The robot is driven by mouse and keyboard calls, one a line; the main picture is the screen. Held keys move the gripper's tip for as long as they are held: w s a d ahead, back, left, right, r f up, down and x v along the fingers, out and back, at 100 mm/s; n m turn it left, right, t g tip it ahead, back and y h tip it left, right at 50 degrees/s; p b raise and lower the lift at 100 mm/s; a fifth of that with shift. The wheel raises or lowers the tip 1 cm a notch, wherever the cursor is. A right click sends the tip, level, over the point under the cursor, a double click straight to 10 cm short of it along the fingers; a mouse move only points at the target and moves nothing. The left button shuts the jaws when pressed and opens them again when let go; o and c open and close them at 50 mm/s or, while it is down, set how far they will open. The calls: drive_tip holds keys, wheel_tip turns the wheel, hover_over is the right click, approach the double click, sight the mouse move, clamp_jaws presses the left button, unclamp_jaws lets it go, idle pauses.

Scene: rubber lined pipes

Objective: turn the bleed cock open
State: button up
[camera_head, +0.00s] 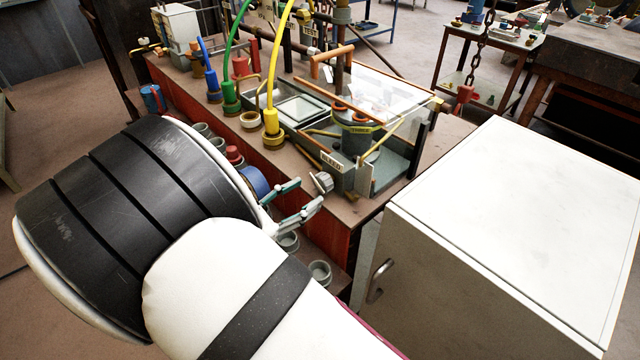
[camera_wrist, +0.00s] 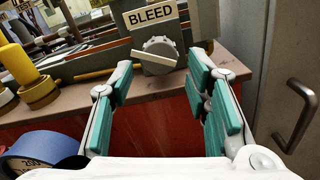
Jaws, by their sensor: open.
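The bleed cock (camera_wrist: 160,45) is a grey round knob with a pale bar handle (camera_wrist: 153,59) across its lower front, tilted slightly down to the right. It sits on a grey block under a white BLEED label (camera_wrist: 151,15). In the head view the cock (camera_head: 322,182) shows at the front edge of the bench, just beyond my fingertips. My gripper (camera_wrist: 160,70) is open, its teal-padded fingers spread left and right of the cock in the wrist view. Nothing is between the pads, and I see no contact. The gripper (camera_head: 308,194) is partly hidden by my arm in the head view.
A white cabinet (camera_head: 520,220) with a metal handle (camera_wrist: 296,115) stands close on the right. A glass-topped tank (camera_head: 380,95) lies behind the cock. Yellow (camera_head: 271,122), green and blue hose fittings stand to the left. A blue tape roll (camera_wrist: 42,152) is near my left finger.

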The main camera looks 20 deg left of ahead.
sight(319, 186)
drive_tip(key=shift+x, duration=2.75)
drive_tip(key=shift+c, duration=0.6)
drive_tip(key=c, duration=0.8)
